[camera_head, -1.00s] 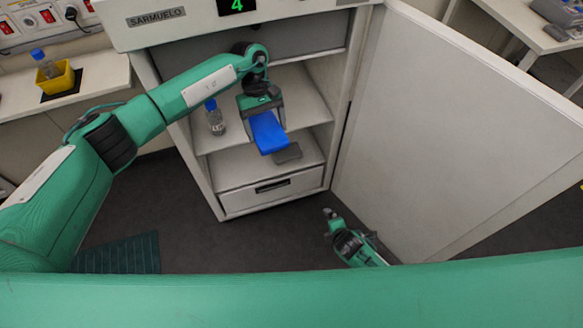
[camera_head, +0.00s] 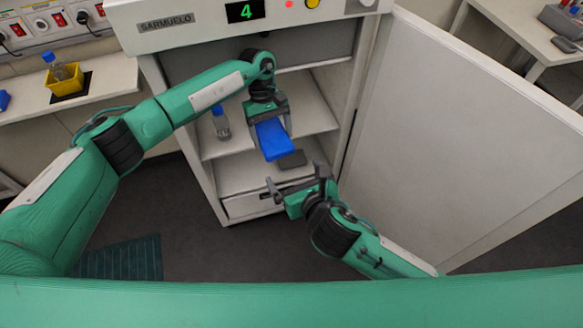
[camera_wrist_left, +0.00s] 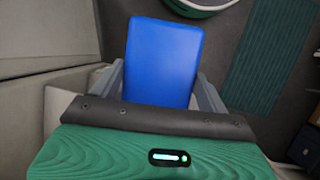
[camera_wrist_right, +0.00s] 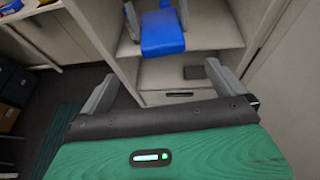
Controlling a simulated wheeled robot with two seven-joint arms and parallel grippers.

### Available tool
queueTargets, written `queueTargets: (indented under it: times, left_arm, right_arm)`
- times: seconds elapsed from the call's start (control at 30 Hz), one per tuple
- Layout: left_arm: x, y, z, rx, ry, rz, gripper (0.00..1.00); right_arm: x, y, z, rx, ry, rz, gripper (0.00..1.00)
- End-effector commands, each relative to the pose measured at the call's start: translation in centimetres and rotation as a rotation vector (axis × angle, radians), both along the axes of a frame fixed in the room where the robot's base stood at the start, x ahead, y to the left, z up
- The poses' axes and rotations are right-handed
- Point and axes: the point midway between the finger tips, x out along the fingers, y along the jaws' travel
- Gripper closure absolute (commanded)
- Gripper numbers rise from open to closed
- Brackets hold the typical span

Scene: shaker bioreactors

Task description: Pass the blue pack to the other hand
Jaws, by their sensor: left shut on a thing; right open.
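The blue pack (camera_head: 273,139) is a flat blue block held in front of the open cabinet. My left gripper (camera_head: 270,122) is shut on its upper end, and its free end points down and toward me. In the left wrist view the pack (camera_wrist_left: 164,60) sits between the two fingers. My right gripper (camera_head: 297,187) is open and empty, below the pack and apart from it. In the right wrist view its fingers (camera_wrist_right: 157,88) are spread, with the pack (camera_wrist_right: 162,32) beyond them near the top.
The cabinet (camera_head: 213,185) has shelves holding a blue-capped bottle (camera_head: 220,122) and a dark grey block (camera_head: 292,159). Its open door (camera_head: 440,140) stands to the right. A yellow holder with a bottle (camera_head: 66,80) sits on the left bench. Dark floor lies below.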

Motion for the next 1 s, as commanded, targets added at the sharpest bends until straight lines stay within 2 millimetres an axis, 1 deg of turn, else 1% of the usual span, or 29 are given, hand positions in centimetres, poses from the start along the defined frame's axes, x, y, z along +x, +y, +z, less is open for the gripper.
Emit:
queueTargets:
  times: [0.17, 0.4, 0.6, 0.8, 1.0]
  left_arm:
    - [0.0, 0.0, 0.1, -0.001, 0.0, 0.0, 0.54]
    - [0.0, 0.0, 0.1, -0.001, 0.0, 0.0, 0.54]
    - [0.0, 0.0, 0.1, -0.001, 0.0, 0.0, 0.54]
    - [0.0, 0.0, 0.1, -0.001, 0.0, 0.0, 0.54]
    - [0.0, 0.0, 0.1, -0.001, 0.0, 0.0, 0.54]
  right_arm:
    - [1.9, 0.8, -0.8, -0.001, 0.0, -0.001, 0.0]
    - [5.9, 2.5, -2.6, 0.001, 0.0, 0.0, 0.0]
    - [8.6, 3.6, -3.8, 0.001, 0.0, -0.001, 0.0]
    - [9.8, 4.1, -4.4, 0.0, 0.001, 0.0, 0.0]
    - [10.0, 4.1, -4.5, 0.001, 0.0, 0.001, 0.0]
